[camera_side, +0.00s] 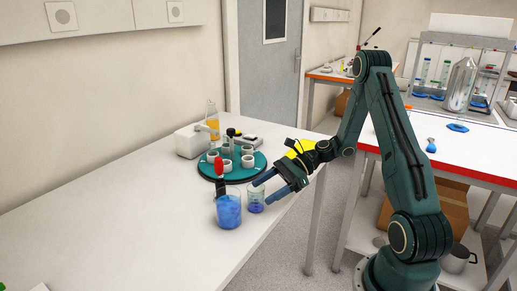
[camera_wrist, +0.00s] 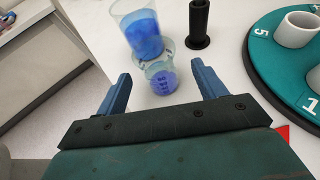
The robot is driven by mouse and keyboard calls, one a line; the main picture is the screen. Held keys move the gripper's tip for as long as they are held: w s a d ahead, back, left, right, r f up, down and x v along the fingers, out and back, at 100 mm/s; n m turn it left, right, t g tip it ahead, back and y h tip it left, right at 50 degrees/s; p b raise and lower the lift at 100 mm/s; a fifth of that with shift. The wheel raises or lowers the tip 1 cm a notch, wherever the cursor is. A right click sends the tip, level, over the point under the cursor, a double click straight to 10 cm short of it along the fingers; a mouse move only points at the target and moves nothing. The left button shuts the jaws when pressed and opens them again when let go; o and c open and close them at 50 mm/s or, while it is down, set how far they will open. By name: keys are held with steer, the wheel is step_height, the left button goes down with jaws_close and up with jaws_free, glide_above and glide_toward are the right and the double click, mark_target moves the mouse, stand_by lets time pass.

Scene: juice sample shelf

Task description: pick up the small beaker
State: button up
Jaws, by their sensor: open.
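The small beaker (camera_side: 256,204) is clear glass with a little blue-violet liquid and stands upright on the white table. It also shows in the wrist view (camera_wrist: 161,78), ahead of and between the fingers. A larger beaker (camera_side: 228,212) with blue liquid stands beside it; in the wrist view this larger beaker (camera_wrist: 143,32) is just behind it. My gripper (camera_side: 265,184) is open and empty, its two blue fingers close to the small beaker. In the wrist view my gripper (camera_wrist: 158,86) has one finger on each side, with gaps to the beaker.
A green round carousel (camera_side: 234,174) with white cups stands close behind the beakers; its numbered edge (camera_wrist: 262,72) is at right in the wrist view. A black cylindrical stand (camera_wrist: 198,25) is near the larger beaker.

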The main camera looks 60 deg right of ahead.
steer(key=shift+w+a+f, duration=0.15)
steer(key=shift+w+a, duration=0.05)
steer(key=shift+a, duration=0.1)
steer(key=shift+x, duration=2.55)
steer(key=shift+s, duration=0.1)
steer(key=c, duration=1.1)
step_height(320, 180, up, 20)
step_height(320, 180, up, 5)
glide_above(250, 199)
steer(key=shift+w+d+f, duration=0.1)
steer(key=shift+w+d, duration=0.25)
steer(key=shift+d, duration=0.1)
